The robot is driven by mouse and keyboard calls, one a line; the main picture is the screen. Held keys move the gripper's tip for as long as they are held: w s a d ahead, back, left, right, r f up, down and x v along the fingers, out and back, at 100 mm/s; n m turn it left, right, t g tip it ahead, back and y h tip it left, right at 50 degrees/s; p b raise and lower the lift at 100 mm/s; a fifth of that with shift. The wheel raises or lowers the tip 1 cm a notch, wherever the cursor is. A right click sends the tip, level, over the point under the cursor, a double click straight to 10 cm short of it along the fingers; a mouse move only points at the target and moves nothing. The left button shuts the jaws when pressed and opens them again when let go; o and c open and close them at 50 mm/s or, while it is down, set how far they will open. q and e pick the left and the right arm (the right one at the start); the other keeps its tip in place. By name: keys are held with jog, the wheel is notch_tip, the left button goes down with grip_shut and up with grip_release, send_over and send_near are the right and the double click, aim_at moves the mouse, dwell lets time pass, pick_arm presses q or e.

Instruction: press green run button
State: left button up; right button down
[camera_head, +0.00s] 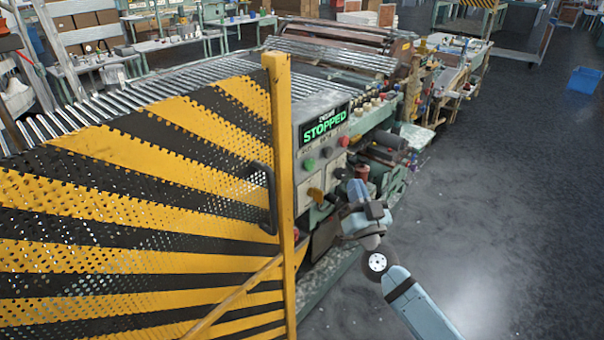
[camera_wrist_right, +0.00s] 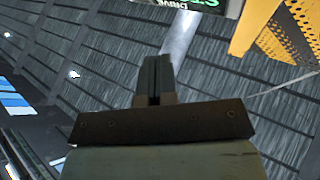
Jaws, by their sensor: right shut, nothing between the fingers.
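The green button (camera_head: 309,164) is on the front of the grey control panel, below a display (camera_head: 325,124) that reads "STOPPED" in green letters. A red button (camera_head: 344,141) sits to its right and higher. My right gripper (camera_head: 357,187) is in front of the machine, below and right of the green button and apart from it. In the right wrist view, its fingers (camera_wrist_right: 154,78) are closed together with nothing between them. Part of the display (camera_wrist_right: 190,4) shows upside down at the top edge there; the green button is not visible in that view. My left gripper is not in view.
A yellow-and-black perforated guard (camera_head: 150,210) with a yellow post (camera_head: 281,180) stands just left of the panel. A black handle (camera_head: 265,195) sticks out beside the post. Knobs and levers crowd the machine right of the panel. The grey floor (camera_head: 500,190) at right is mostly clear.

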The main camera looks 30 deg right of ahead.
aim_at(309, 164)
jog(key=shift+r+m+h, duration=0.25)
jog(key=shift+m+h, duration=0.05)
jog(key=shift+h, duration=0.1)
jog(key=shift+d, duration=0.15)
jog(key=w+a, duration=0.3)
jog(key=w, duration=0.5)
jog(key=shift+a+b, duration=0.25)
jog(key=shift+b, duration=0.2)
dwell(1.5)
jog(key=shift+w, duration=0.1)
jog(key=shift+w+a, duration=0.15)
jog(key=shift+w, duration=0.2)
